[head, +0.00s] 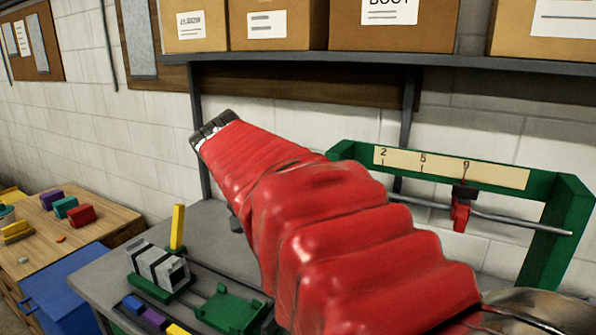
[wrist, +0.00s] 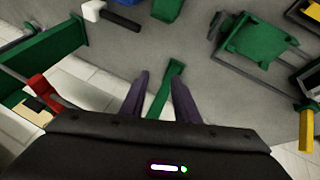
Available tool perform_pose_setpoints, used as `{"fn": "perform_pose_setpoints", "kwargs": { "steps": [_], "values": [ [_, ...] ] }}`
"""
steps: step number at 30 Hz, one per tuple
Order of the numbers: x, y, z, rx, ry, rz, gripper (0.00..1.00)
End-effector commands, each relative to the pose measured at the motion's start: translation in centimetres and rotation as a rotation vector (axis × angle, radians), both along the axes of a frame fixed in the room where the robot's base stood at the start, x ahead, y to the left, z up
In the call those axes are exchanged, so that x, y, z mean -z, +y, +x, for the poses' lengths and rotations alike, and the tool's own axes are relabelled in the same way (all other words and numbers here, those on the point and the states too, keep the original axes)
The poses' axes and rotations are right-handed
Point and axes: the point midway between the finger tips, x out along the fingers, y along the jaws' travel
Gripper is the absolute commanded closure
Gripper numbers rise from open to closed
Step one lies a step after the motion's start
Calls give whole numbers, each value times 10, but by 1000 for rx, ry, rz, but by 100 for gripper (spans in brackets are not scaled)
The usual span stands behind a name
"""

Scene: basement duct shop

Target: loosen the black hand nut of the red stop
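The red stop (head: 461,215) hangs on a grey rod (head: 530,226) of a green frame (head: 567,215) at the right of the head view. A dark piece (head: 465,191), which looks like the black hand nut, sits at its top, below the 9 of the scale (head: 440,166). In the wrist view the red stop (wrist: 40,88) is at the left edge; I cannot make out the nut there. My gripper (wrist: 161,76) is open and empty, its two dark purple fingers well right of the stop.
A grey bench (head: 95,284) holds a green cradle (head: 232,308), a grey ribbed block (head: 158,265) and a yellow upright (head: 177,228). A green bar (wrist: 165,88) lies beyond my fingers. A shelf (head: 300,57) with cardboard boxes runs above. A wooden table (head: 110,222) stands left.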

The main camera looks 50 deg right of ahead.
Motion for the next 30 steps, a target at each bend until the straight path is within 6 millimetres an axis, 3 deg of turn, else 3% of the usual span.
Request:
{"fn": "perform_pose_setpoints", "kwargs": {
  "steps": [6, 15, 24, 30],
  "values": [
    [-28, -71, -20, 326, 32, -121, 72],
    [-65, -157, -63, 768, 62, -338, 72],
    [-95, -224, -119, 1191, 83, -613, 72],
    [-108, -251, -152, 1405, 93, -789, 72]
  ]
}}
